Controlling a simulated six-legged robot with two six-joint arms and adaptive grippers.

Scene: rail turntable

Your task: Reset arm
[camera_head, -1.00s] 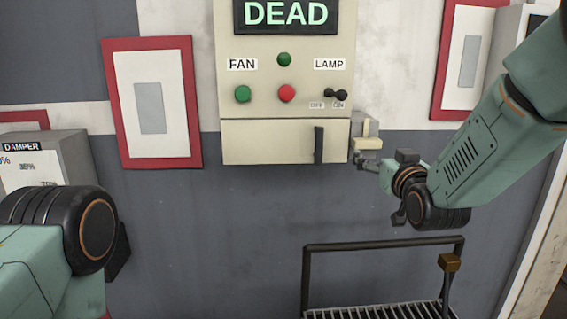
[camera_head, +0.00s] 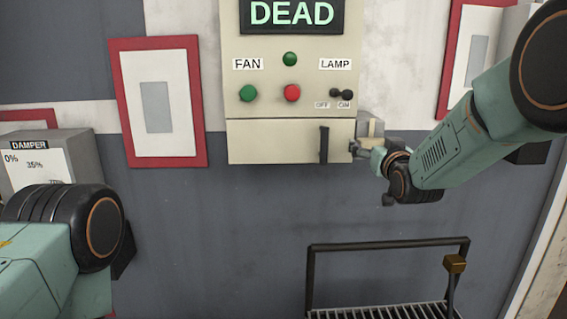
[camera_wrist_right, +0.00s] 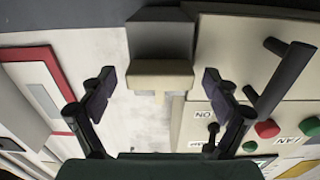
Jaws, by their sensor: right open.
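A small grey box with a pale beige block (camera_head: 376,129) sits at the lower right side of the cream control panel (camera_head: 240,142). In the right wrist view the beige block (camera_wrist_right: 160,80) lies ahead between the two dark fingers, with the grey housing (camera_wrist_right: 160,38) behind it. My right gripper (camera_head: 362,150) is just below the block in the head view. It is open, with a gap showing between each finger and the block in the wrist view (camera_wrist_right: 157,90). My left arm shows at lower left; its gripper is out of view.
The panel has a DEAD display (camera_head: 291,13), a green FAN button (camera_head: 248,93), a red button (camera_head: 292,93), a LAMP switch (camera_head: 341,94) and a dark vertical handle (camera_head: 324,144). A railed platform (camera_head: 388,245) stands below. A damper box (camera_head: 58,160) is left.

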